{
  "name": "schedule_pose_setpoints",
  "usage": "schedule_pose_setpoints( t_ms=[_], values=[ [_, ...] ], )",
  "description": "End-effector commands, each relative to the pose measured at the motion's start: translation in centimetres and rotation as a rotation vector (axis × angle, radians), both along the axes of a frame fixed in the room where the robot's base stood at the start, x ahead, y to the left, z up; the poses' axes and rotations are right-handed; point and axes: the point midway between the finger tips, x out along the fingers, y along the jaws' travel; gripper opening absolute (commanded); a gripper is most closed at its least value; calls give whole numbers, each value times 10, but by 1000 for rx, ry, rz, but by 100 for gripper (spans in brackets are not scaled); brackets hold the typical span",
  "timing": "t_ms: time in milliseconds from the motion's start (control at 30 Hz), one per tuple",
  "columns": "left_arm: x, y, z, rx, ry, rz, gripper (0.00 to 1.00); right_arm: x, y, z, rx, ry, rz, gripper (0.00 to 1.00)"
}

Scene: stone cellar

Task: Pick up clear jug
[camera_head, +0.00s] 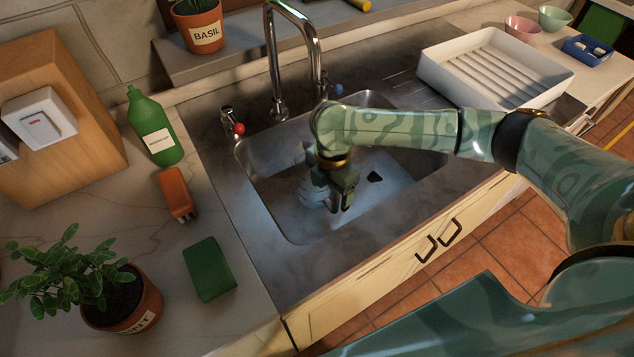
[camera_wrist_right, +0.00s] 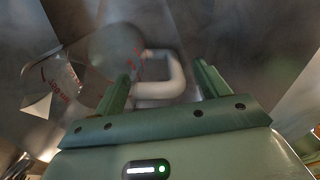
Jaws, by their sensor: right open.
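The clear jug (camera_head: 312,194) is in the sink basin, partly hidden behind my right gripper. In the right wrist view the jug (camera_wrist_right: 62,88) is see-through with red markings, and its pale handle (camera_wrist_right: 172,84) shows between the two green fingers. My right gripper (camera_head: 340,196) reaches down into the sink right beside the jug, with its fingers apart on either side of the handle. I cannot tell whether a finger touches it. My left gripper is not in view.
The metal sink (camera_head: 268,205) has a tall tap (camera_head: 272,60) behind it. A white drying tray (camera_head: 455,70) stands to the right. A green bottle (camera_head: 155,130), an orange block-like item (camera_head: 176,194), a green sponge (camera_head: 208,270) and a potted plant (camera_head: 130,310) stand on the left counter.

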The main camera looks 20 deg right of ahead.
Motion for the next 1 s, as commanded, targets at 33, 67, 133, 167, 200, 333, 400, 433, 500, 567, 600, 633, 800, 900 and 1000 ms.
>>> schedule_pose_setpoints(
  t_ms=[33,67,133,167,200,333,400,433,500,567,600,633,800,900,1000],
  values=[
    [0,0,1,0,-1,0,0,0,0,1,0,-1,0,74],
    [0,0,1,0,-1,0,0,0,0,1,0,-1,0,69],
    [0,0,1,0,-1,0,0,0,0,1,0,-1,0,49],
    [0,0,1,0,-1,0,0,0,0,1,0,-1,0,41],
    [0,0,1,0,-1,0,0,0,0,1,0,-1,1,30],
    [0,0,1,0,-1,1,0,0,0,1,0,-1,1,10],
    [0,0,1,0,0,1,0,0,0,2,1,-2,0,10],
    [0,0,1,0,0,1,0,0,0,2,2,-2,0,10],
    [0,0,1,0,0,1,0,0,0,2,2,-2,0,10],
    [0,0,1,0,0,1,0,0,0,2,1,-2,0,10],
    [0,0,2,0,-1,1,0,0,0,4,1,-2,0,10],
    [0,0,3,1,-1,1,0,1,0,6,1,-3,0,10],
    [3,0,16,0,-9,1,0,-10,-1,18,1,-1,2,10],
    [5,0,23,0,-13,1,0,-28,-4,18,2,-2,1,10],
    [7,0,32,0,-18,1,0,-39,-5,27,2,-7,1,10]
  ],
)
